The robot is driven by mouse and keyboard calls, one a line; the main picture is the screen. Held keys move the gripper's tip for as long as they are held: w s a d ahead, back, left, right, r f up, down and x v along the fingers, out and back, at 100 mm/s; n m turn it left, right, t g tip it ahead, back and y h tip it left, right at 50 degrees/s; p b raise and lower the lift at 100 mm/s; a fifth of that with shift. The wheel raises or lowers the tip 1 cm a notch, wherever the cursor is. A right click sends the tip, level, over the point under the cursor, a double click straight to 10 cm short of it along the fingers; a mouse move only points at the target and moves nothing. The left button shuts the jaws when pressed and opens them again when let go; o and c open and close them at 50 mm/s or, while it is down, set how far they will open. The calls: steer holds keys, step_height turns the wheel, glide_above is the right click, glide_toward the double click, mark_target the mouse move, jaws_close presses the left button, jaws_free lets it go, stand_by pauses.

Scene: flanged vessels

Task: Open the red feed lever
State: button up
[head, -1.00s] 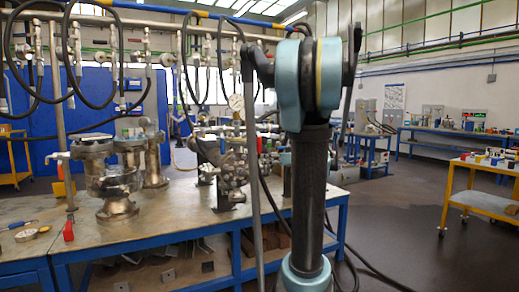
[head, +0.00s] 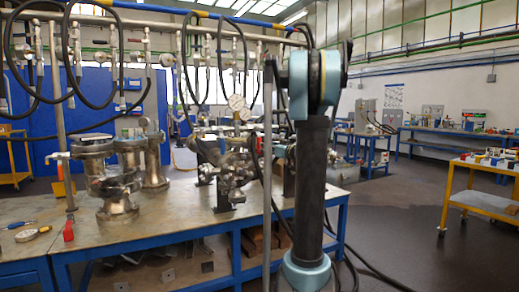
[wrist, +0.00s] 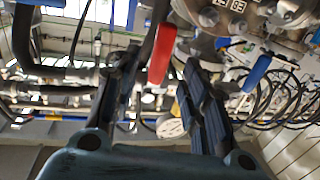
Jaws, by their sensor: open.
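A red lever (wrist: 160,55) hangs in the upper middle of the wrist view, its rounded end downward. My gripper (wrist: 161,78) is open, with one dark finger on each side of the lever in the picture. I cannot tell whether the lever lies at the same depth as the fingertips or touches them. In the head view my arm fills the middle, and the gripper cannot be made out there.
A blue lever (wrist: 258,72) and a metal flange (wrist: 285,12) are right of the fingers. In the head view, flanged vessels (head: 118,190) and a red-handled item (head: 69,230) are on the bench (head: 165,225). A yellow cart (head: 485,200) stands at right, beside open floor.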

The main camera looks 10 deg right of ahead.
mark_target(259, 140)
steer(key=x, duration=0.7)
steer(key=shift+w+a, duration=0.15)
steer(key=shift+w, duration=0.15)
steer(key=shift+c, duration=0.5)
jaws_close()
